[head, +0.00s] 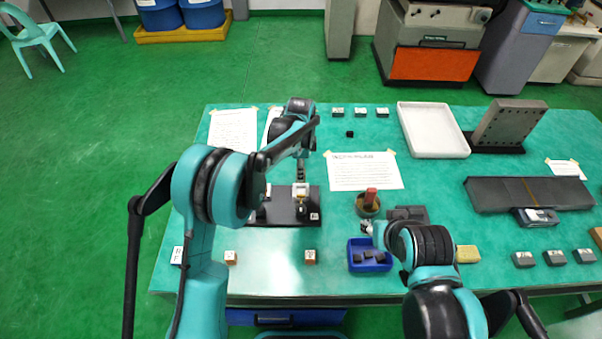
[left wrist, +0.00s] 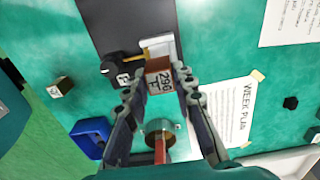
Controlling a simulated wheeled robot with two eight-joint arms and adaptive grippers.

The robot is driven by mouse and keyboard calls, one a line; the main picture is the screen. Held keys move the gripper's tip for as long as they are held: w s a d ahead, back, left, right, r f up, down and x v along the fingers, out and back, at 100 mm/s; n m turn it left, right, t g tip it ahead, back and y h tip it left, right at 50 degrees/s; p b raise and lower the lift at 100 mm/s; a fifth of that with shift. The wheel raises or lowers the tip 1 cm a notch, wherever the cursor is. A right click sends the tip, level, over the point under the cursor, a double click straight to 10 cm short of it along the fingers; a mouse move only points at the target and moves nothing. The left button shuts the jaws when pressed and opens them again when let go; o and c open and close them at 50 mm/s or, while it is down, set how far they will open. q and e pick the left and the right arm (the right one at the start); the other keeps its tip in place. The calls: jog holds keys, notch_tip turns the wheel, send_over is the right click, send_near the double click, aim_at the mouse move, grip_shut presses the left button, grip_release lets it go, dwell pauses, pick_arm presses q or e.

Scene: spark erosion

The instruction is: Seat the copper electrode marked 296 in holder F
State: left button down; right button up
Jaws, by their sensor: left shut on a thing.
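My left gripper (left wrist: 159,88) is shut on the copper electrode (left wrist: 158,66), a small brown block whose pale label reads 296. In the left wrist view the block overlaps the edge of a white-and-metal holder (left wrist: 172,46) on a dark base plate (left wrist: 115,18); I cannot tell whether they touch. A black knob (left wrist: 112,66) and a small letter tag, hard to read, are beside it. In the head view the left gripper (head: 300,172) is above the holder (head: 301,189) on its black plate (head: 262,217). The electrode is not clear there. My right gripper (head: 377,232) is mostly hidden by its arm.
A cup (head: 367,207) with a red stick and a blue bin (head: 369,264) with dark blocks stand right of the plate. Copper-coloured blocks (head: 230,257) (head: 310,256) lie in front. A white tray (head: 432,130) is farther back. A paper (head: 364,171) lies flat behind the cup.

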pick_arm(q)
jog(key=shift+f+b, duration=2.1)
jog(key=shift+f, duration=1.35)
jog(key=shift+f, duration=0.15)
jog(key=c, duration=1.2)
grip_release()
notch_tip(320, 180, up, 12)
